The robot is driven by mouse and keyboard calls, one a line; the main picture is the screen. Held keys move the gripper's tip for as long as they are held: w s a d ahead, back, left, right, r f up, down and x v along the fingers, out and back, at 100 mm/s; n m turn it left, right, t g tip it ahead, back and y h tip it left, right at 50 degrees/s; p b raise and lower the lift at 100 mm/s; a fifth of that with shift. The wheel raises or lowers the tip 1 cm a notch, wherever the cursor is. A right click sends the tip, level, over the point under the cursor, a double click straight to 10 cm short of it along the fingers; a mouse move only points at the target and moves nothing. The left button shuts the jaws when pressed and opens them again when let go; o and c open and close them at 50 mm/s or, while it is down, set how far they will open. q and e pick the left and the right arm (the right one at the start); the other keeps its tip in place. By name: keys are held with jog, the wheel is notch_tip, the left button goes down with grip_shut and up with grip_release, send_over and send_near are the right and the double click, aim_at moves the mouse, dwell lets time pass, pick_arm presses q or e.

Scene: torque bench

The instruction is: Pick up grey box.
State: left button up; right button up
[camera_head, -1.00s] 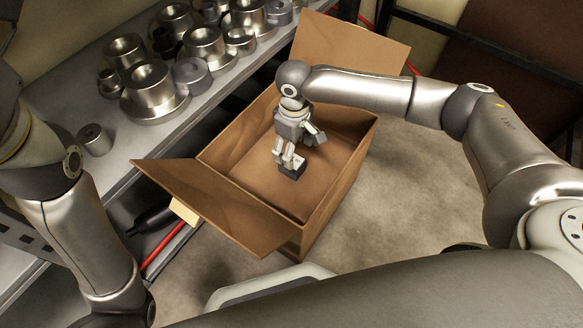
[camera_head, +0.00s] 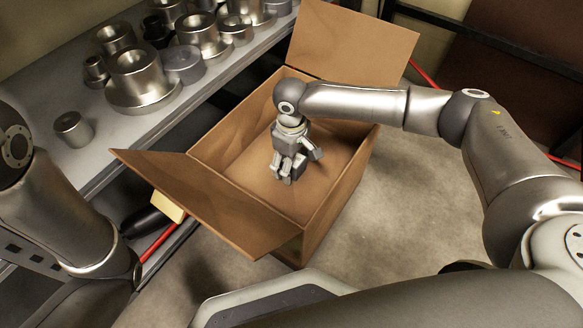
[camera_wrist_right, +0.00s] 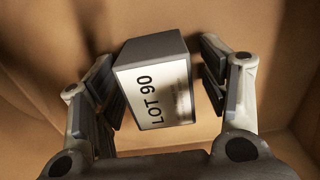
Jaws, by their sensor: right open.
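The grey box (camera_wrist_right: 150,47) shows in the right wrist view with a white label reading "LOT 90" facing the camera. It is inside the large open cardboard box (camera_head: 222,130). My right gripper (camera_head: 287,172) reaches down into the cardboard box, and its fingers hide most or all of the grey box in the head view. In the right wrist view my right gripper (camera_wrist_right: 158,72) is open, with one finger on each side of the grey box. A narrow gap shows on the right; contact on the left is hard to tell. My left arm shows at the left, but its gripper is out of view.
A grey shelf (camera_head: 52,165) with several metal cylinders and rings runs along the upper left. The cardboard box's flaps stand out, one toward the front left (camera_head: 200,200) and one raised at the back (camera_head: 350,45). Bare floor (camera_head: 400,215) lies to the right.

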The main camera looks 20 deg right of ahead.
jog(key=c, duration=1.3)
jog(key=shift+c, duration=0.2)
